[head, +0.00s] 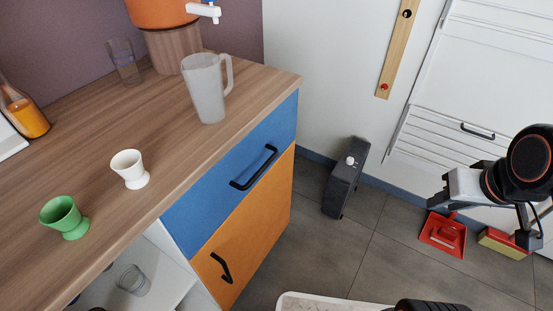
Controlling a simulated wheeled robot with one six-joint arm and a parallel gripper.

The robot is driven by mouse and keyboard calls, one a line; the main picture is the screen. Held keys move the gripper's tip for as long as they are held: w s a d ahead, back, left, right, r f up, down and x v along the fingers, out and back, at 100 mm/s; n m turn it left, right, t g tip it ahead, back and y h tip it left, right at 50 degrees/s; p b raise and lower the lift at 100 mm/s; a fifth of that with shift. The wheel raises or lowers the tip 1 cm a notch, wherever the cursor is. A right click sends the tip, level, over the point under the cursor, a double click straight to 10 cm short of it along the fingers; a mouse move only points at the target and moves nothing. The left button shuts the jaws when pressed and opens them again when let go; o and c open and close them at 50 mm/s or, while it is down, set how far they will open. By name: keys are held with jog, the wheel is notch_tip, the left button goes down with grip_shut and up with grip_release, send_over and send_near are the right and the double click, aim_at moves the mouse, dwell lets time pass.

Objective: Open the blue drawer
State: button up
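The blue drawer (230,180) is the upper front of the wooden-topped counter. Its front looks flush with the cabinet, so it appears shut. A black bar handle (254,168) runs across it at a slant and is in plain sight. My gripper (448,188) is at the right of the head view, well apart from the drawer and its handle. Its fingers are small and seen at an angle, so I cannot tell whether they are open or shut. I see nothing held in it.
An orange door (248,232) with a black handle is below the drawer. On the countertop (110,110) stand a frosted jug (207,92), a white cup (129,168) and a green cup (65,216). A dark box (344,181) and a red dustpan (441,233) are on the floor.

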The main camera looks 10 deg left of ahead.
notch_tip(320, 180, up, 18)
jog(key=m+g+y, duration=0.2)
jog(key=m+g, duration=0.2)
jog(key=m, duration=0.1)
send_over(260, 170)
jog(key=s+d, duration=0.2)
jog(key=d, duration=0.2)
jog(key=a+f, duration=0.1)
jog(key=f, duration=0.4)
jog(key=w+a+f, duration=0.1)
jog(key=f, duration=0.5)
jog(key=a+f, duration=0.1)
jog(key=f, duration=0.4)
jog(key=shift+w+a+f, duration=0.2)
jog(key=shift+w+f, duration=0.1)
jog(key=shift+w, duration=0.05)
jog(key=shift+c, duration=0.7)
grip_shut()
